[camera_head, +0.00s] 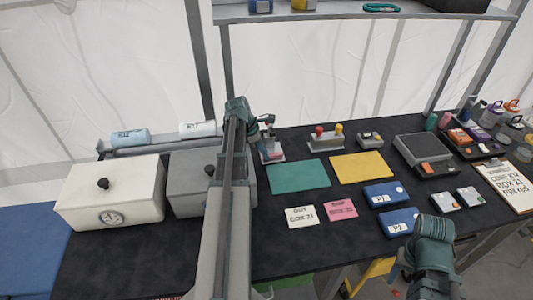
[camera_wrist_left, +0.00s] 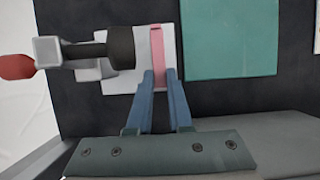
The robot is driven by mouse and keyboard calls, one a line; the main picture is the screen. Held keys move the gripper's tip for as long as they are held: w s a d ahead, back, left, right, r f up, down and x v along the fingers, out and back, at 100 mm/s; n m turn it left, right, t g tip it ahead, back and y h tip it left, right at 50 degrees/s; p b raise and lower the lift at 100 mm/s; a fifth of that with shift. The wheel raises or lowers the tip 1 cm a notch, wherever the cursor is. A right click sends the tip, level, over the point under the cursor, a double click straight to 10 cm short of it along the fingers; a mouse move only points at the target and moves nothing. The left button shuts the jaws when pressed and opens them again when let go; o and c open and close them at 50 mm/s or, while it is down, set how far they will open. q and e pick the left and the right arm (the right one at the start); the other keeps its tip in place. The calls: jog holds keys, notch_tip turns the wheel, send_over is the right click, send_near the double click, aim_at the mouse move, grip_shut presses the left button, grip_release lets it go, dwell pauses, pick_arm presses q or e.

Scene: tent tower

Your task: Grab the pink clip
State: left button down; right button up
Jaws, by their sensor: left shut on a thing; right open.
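The pink clip (camera_wrist_left: 156,42) shows in the left wrist view as a narrow upright pink strip, its lower end between the blue fingertips. My left gripper (camera_wrist_left: 157,80) is shut on it, in front of a white and grey stand (camera_wrist_left: 128,75). In the head view my left arm reaches to the back of the table, and the stand (camera_head: 272,152) is beside its end. I cannot clearly make out the clip there. My right gripper (camera_head: 432,228) is at the lower right, beside the blue boxes; its fingers are hard to see.
A red-tipped tool with a black collar (camera_wrist_left: 120,47) is close left of my left fingers. A white box (camera_head: 110,195) and a grey box (camera_head: 187,185) stand left of my arm.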

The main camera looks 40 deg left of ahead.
pick_arm(q)
jog(key=shift+r+p, duration=1.05)
jog(key=shift+r, duration=0.05)
notch_tip(320, 180, up, 2)
jog(key=shift+r+p, duration=0.1)
jog(key=shift+p, duration=0.95)
jog(key=shift+s+d+f+b, duration=0.2)
jog(key=shift+s+d, duration=0.2)
jog(key=shift+d, duration=0.15)
jog(key=shift+s+d+f+b, duration=0.1)
jog(key=shift+s+d+f, duration=0.05)
jog(key=shift+s+d, duration=0.3)
jog(key=s+d, duration=0.2)
jog(key=d, duration=0.1)
jog(key=s+d, duration=0.3)
jog(key=d, duration=0.1)
jog(key=s+d+r+p, duration=0.1)
jog(key=s+d, duration=0.2)
jog(key=d, duration=0.1)
jog(key=shift+r, duration=0.1)
